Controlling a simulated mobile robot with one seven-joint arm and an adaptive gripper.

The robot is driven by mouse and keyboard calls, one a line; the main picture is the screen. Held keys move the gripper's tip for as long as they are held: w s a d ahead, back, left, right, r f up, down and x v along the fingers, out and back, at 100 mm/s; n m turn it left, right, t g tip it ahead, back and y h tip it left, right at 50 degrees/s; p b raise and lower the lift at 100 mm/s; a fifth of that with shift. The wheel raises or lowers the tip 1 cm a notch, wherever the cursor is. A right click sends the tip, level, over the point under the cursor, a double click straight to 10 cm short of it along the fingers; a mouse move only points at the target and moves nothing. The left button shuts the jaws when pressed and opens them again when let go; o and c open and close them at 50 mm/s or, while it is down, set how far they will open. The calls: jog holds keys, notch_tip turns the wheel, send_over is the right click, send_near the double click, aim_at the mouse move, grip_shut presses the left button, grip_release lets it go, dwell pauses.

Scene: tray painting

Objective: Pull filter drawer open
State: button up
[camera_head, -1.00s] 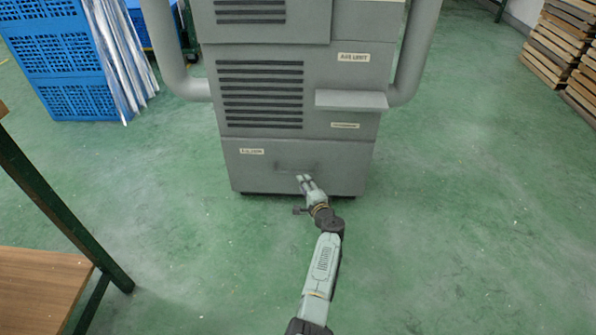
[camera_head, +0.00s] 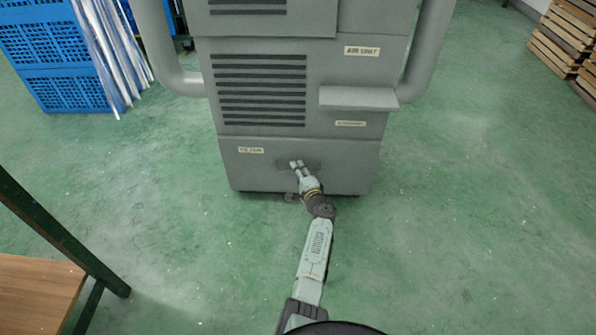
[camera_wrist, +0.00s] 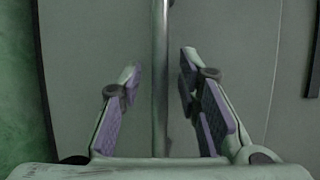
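The filter drawer (camera_head: 345,160) is the grey bottom front of the tall grey machine, with a small label (camera_head: 251,150) at its upper left. It appears shut, flush with the body. My gripper (camera_head: 296,163) is at the middle of the drawer front and covers most of the handle there. In the wrist view the handle bar (camera_wrist: 160,60) runs lengthwise between the two fingers of my gripper (camera_wrist: 160,85). The fingers stand apart with a gap on each side of the bar. The drawer front (camera_wrist: 90,45) fills the background.
The grey air unit (camera_head: 360,75) has a vented front, a small ledge (camera_head: 358,97) and thick side pipes. Blue crates (camera_head: 60,88) stand at the left, a wooden table (camera_head: 40,290) at the lower left, stacked wood (camera_head: 570,45) at the upper right. Green floor is clear around the machine.

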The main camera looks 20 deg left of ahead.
grip_shut()
dwell(0.7)
